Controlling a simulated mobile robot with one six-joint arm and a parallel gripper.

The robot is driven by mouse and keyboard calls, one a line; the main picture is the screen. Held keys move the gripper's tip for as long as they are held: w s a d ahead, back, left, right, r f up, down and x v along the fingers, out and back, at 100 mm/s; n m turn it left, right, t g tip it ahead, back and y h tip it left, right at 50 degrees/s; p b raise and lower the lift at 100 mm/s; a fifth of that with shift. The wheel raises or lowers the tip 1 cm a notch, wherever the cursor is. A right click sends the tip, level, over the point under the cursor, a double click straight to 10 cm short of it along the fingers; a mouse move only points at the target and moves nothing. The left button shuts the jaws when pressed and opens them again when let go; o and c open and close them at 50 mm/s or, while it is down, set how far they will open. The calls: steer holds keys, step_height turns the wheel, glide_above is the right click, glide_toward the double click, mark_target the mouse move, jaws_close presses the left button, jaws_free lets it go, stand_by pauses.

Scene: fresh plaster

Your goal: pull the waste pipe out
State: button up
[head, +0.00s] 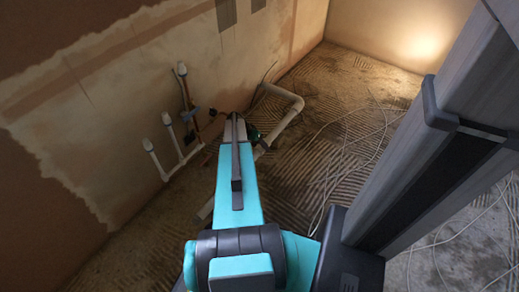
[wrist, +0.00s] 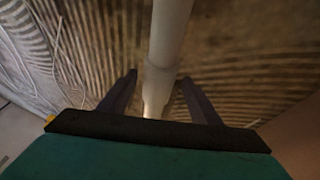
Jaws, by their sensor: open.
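The waste pipe (head: 289,99) is a thick off-white pipe with a bend, low by the wall beyond my arm in the head view. My arm hides part of it there. In the wrist view the pipe (wrist: 169,28) runs down from the top edge, with a wider collar, into the space between my fingers. My gripper (wrist: 158,79) is open, with one dark finger on each side of the pipe. A gap shows on both sides, and I see no finger closed on it. The pipe's lower end is hidden by the gripper body.
Several thin white capped pipes (head: 168,120) stand along the plastered wall (head: 110,75), left of my arm. Loose pale cables (head: 335,150) lie over the ridged floor (head: 340,90) on the right. The floor at the back is mostly clear.

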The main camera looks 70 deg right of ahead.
steer(key=shift+s+d+f, duration=0.15)
steer(key=shift+d+f, duration=0.05)
steer(key=shift+f, duration=0.35)
steer(key=shift+c, duration=0.2)
